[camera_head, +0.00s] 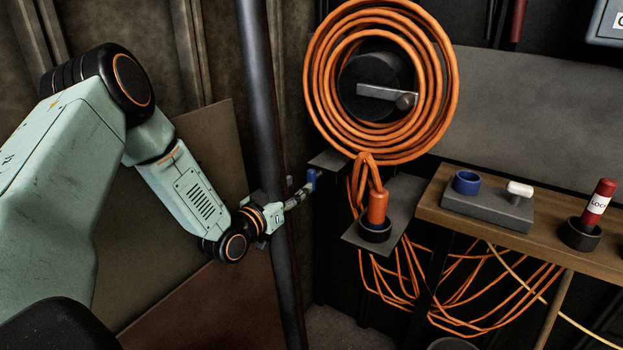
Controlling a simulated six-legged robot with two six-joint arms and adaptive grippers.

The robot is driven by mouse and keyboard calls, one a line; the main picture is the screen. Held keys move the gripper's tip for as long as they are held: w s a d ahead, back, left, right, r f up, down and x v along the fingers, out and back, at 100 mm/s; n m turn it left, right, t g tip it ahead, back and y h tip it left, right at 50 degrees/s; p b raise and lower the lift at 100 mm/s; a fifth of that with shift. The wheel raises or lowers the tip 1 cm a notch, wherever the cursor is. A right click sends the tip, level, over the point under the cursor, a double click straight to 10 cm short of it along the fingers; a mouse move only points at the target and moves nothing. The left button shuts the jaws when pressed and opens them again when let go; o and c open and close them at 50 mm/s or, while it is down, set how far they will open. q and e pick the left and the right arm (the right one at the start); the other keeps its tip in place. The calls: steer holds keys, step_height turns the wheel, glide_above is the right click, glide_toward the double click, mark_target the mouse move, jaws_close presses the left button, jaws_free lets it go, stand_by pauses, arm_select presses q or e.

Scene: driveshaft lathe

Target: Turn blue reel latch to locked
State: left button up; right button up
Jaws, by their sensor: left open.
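The blue reel latch (312,180) is a small upright blue piece beside the dark bracket, below and left of the cable reel (352,75). My left arm comes in from the left, and my left gripper (296,200) is at the dark vertical pole, pointing right toward the latch. The gripper is open. Its fingertips are small and dark here, and I cannot tell whether they touch the latch. The reel carries coiled orange cable (318,70) and a grey crank lever (385,95). My right gripper is not in view.
The dark pole (262,100) stands close to my left gripper. An orange plug (377,207) stands in a black cup on a small grey shelf. A wooden bench (445,205) at right holds a blue ring (466,182), a white knob (519,189) and a red labelled cylinder (604,188).

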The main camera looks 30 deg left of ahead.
mark_target(309, 177)
arm_select(q)
steer(key=w+b, duration=0.1)
steer(key=w, duration=0.2)
steer(key=w+b, duration=0.1)
steer(key=w, duration=0.2)
steer(key=shift+w+d+f, duration=0.15)
steer(key=shift+w, duration=0.25)
steer(key=shift+w+b, duration=0.35)
steer(key=shift+w, duration=0.05)
jaws_close()
